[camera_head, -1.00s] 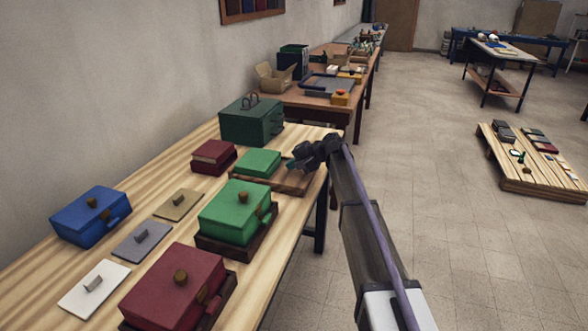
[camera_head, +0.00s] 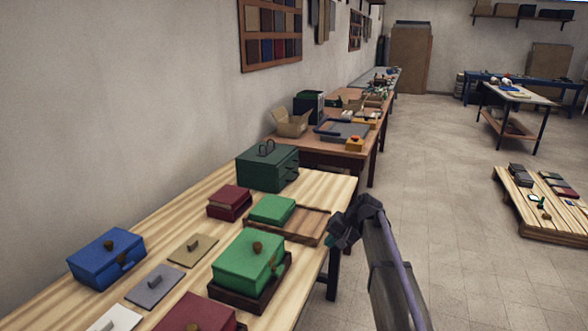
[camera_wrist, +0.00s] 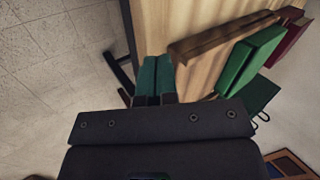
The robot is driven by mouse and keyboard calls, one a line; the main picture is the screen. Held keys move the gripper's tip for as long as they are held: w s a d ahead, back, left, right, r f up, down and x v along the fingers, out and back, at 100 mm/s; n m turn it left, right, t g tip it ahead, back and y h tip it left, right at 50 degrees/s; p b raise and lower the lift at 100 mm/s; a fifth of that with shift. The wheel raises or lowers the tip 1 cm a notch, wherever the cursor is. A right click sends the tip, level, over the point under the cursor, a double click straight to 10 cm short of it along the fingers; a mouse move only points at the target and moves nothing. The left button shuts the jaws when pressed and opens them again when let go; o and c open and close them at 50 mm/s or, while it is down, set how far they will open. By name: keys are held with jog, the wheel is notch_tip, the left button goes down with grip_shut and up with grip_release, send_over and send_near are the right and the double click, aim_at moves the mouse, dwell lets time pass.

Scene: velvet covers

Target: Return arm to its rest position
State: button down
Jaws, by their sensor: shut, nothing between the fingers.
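My gripper (camera_head: 340,236) is shut and empty at the right edge of the wooden table (camera_head: 325,188), beside the brown wooden tray (camera_head: 303,224). In the wrist view its two green fingers (camera_wrist: 157,66) lie close together, with the table edge and the tray (camera_wrist: 215,42) beyond them. My arm reaches in from the lower right of the head view. A small green box (camera_head: 272,208) sits at the tray's left end. A larger green box (camera_head: 250,262) with a brown knob stands in a dark tray nearer the camera.
A dark green chest (camera_head: 267,168), a small red box (camera_head: 229,203), a blue box (camera_head: 107,259), a tan plate (camera_head: 193,249), a grey plate (camera_head: 155,286) and a red box (camera_head: 195,315) are on the table. Clear floor lies right of my arm, before a low wooden platform (camera_head: 545,222).

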jog(key=s+d+r+h+p, duration=0.1)
jog(key=s+r+h+p, duration=0.1)
jog(key=s, duration=0.8)
jog(key=s+d+r+n+g+h+p, duration=0.1)
jog(key=s+r+h+p, duration=0.1)
jog(key=s, duration=0.9)
jog(key=s+d+r+n+g+h+p, duration=0.1)
jog(key=s+p, duration=0.4)
jog(key=s, duration=0.5)
notch_tip(320, 180, up, 2)
jog(key=shift+s+d+r+h, duration=0.15)
jog(key=shift+s+r+h, duration=0.1)
jog(key=shift+h, duration=0.55)
